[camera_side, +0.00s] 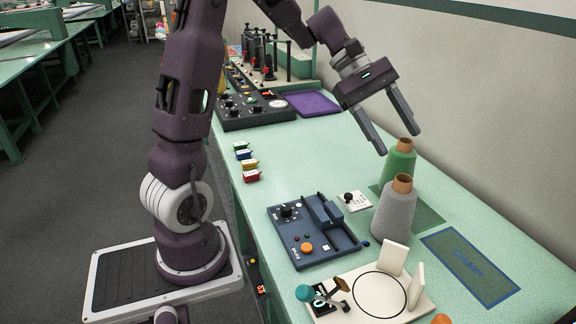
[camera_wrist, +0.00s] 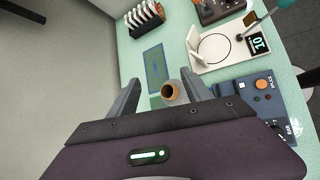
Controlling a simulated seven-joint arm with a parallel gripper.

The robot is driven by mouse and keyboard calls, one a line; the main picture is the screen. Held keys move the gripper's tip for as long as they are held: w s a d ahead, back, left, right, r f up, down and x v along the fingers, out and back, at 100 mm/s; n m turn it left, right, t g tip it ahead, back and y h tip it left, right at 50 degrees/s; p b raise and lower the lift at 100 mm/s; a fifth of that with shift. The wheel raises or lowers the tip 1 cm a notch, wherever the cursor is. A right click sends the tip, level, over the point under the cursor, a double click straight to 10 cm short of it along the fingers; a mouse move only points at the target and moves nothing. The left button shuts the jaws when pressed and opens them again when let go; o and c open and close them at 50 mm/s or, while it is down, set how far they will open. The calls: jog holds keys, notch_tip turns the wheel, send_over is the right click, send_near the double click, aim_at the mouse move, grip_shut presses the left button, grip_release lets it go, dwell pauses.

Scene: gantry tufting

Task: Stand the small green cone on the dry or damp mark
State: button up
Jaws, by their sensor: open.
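The green cone (camera_side: 399,163) stands upright on the green table, with a tan tube at its top. A larger-looking grey cone (camera_side: 393,212) stands in front of it and hides part of it. The dark rectangular mark with blue lettering (camera_side: 470,266) lies to the right of the grey cone and is empty; it also shows in the wrist view (camera_wrist: 155,68). My gripper (camera_side: 399,143) is open, pointing down, its fingertips around the green cone's top in the side picture; I cannot tell the depth gap. A tan cone top (camera_wrist: 171,92) shows between the fingers in the wrist view.
A second dark green patch (camera_side: 428,214) lies beside the cones. A blue splice device (camera_side: 312,240), a small white switch plate (camera_side: 355,201) and a cream stand with a ring (camera_side: 379,299) are nearby. A purple tray (camera_side: 312,103) and control box lie farther back.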

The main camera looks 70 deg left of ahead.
jog(key=s+d+r+m+g+y, duration=0.1)
jog(key=s+d+m+y, duration=0.2)
jog(key=s, duration=0.4)
jog(key=s+d+r+m+y, duration=0.1)
jog(key=s+d+m, duration=0.3)
jog(key=s+m, duration=0.25)
jog(key=s+a+f+m+t+y, duration=0.2)
jog(key=s+m+y, duration=0.2)
jog(key=s+m, duration=0.3)
jog(key=s, duration=0.4)
jog(key=shift+a+t, duration=0.35)
jog(key=shift+t, duration=0.05)
